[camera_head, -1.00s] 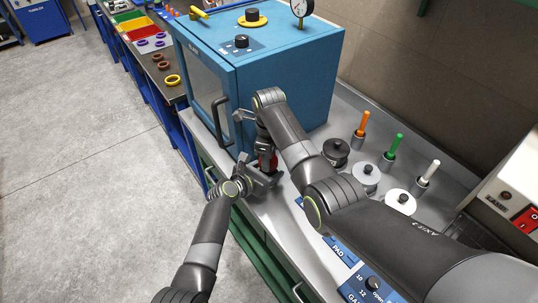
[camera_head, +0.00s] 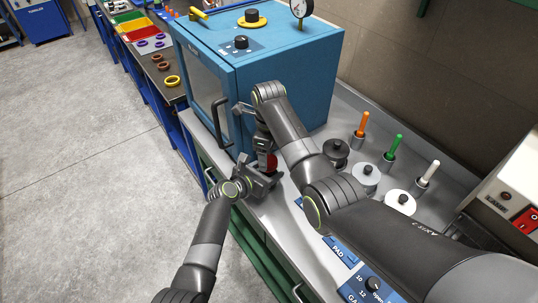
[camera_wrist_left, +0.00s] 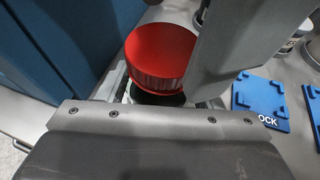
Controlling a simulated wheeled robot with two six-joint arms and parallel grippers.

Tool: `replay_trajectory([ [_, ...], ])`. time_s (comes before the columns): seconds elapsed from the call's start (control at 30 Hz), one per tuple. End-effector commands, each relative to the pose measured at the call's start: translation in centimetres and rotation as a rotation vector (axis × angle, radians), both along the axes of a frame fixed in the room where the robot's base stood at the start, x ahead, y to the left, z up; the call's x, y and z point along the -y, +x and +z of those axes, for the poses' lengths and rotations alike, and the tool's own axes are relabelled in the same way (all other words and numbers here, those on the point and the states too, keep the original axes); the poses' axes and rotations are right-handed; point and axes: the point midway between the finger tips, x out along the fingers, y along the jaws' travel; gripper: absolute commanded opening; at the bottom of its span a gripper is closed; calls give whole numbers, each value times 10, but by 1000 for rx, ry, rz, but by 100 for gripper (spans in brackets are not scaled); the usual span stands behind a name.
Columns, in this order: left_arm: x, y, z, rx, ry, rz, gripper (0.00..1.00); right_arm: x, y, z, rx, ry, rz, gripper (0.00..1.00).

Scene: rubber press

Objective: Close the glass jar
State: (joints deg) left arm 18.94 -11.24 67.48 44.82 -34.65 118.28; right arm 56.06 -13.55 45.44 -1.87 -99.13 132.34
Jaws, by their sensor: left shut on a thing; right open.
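A round red lid (camera_wrist_left: 162,56) with a ribbed rim fills the middle of the left wrist view; it also shows in the head view (camera_head: 271,161). Below it is a small clear and dark part of the glass jar (camera_wrist_left: 150,97), mostly hidden; I cannot tell whether the lid is seated on it. My left gripper (camera_head: 264,179) is shut on the jar, below the lid. My right gripper (camera_head: 266,146) hangs from above at the lid and is open. Its fingers are largely hidden by the arm, and I cannot tell whether they touch the lid.
A blue press cabinet (camera_head: 290,75) with a black door handle (camera_head: 220,122) stands close behind both grippers. Lidded canisters (camera_head: 365,178) and coloured-handled tools (camera_head: 393,146) stand on the grey bench to the right.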

Motion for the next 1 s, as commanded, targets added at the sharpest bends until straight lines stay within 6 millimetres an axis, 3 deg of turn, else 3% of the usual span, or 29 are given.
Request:
replay_trajectory([
  [0.2, 0, -1, -1, -3, -1, -1, 0, 0, 0, 24, 2, 0, 0, 72],
  [0.63, 0, -1, -1, -2, -1, -1, 0, 0, 1, 26, 3, -1, 25, 69],
  [0.77, 0, -1, -1, -2, -1, -1, 0, 0, 1, 27, 3, -1, 130, 69],
  [1.0, 1, -1, -1, -2, -1, -1, 0, 0, 1, 30, 4, 0, 494, 69],
])
